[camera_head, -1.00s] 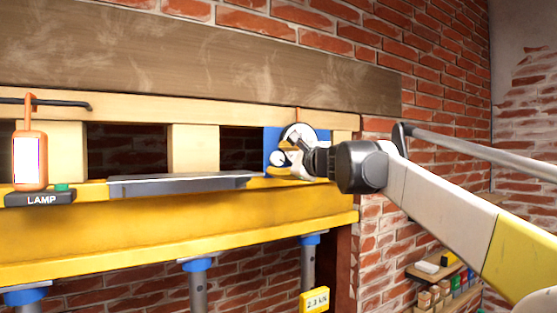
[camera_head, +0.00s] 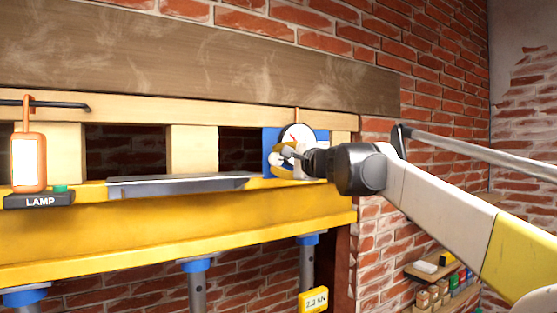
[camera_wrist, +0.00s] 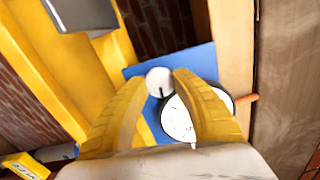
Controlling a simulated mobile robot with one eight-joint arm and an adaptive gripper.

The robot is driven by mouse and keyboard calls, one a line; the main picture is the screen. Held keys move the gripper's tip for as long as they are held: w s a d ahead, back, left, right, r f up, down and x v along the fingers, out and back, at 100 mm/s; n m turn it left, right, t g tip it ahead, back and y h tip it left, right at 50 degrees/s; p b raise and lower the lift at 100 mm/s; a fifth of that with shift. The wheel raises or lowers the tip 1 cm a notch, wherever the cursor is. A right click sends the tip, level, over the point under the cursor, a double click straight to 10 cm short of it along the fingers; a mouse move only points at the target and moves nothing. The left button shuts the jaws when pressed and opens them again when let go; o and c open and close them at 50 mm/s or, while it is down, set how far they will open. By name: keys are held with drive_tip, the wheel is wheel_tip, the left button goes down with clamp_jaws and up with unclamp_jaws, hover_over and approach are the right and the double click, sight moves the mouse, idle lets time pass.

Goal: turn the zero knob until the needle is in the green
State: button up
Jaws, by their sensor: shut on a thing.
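The white round zero knob (camera_wrist: 160,81) sits on a blue plate (camera_wrist: 201,57) in the wrist view, with a dark mark on its lower edge. My gripper (camera_wrist: 160,82) has its yellow fingers on either side of the knob, shut on it. The white dial gauge (camera_wrist: 178,122) lies beside the knob, partly behind the right finger. In the head view the gauge face (camera_head: 297,131) shows above my gripper (camera_head: 279,157), and the blue plate (camera_head: 267,150) shows at its left. I cannot read the needle or find the green band.
A yellow beam (camera_head: 150,228) runs below the gauge, with a grey metal plate (camera_head: 180,183) on it. A lamp (camera_head: 29,162) stands at the left. A tag reading about 2.3 kN (camera_head: 313,299) hangs below. A small shelf (camera_head: 445,297) holds several items.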

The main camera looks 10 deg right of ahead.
drive_tip(key=n, duration=0.4)
drive_tip(key=shift+r+n, duration=0.1)
drive_tip(key=shift+n, duration=0.2)
drive_tip(key=shift+n+p, duration=0.3)
drive_tip(key=shift+n, duration=1.6)
drive_tip(key=o, duration=1.3)
drive_tip(key=shift+w, duration=0.1)
drive_tip(key=shift+c, duration=0.2)
drive_tip(key=v, duration=1.2)
